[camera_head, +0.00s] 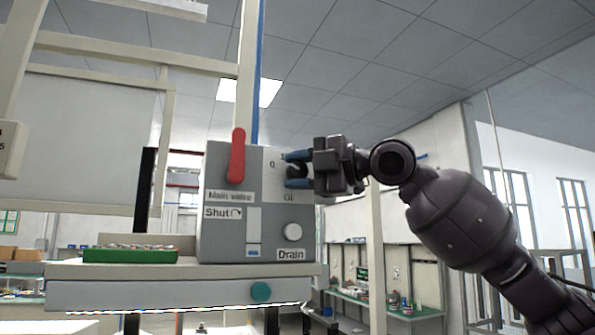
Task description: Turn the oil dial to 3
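The oil dial (295,171) is a small dark knob on the right part of the grey control box (222,244). Marks "0" and "1" show to its upper left; the higher marks are hidden behind my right gripper, as is part of the label under the dial. My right gripper (297,170) comes in from the right. Its two blue fingertips are spread, one above and one below the dial. A narrow gap seems to show between fingers and dial; contact is hard to tell. The dial's pointer cannot be made out. My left gripper is not in view.
On the box are a red main valve lever (237,157), standing upright, and a round drain button (293,232). The box stands on a light bench (150,292) with a green tray (130,256) at left. A pale post (247,75) rises behind the box.

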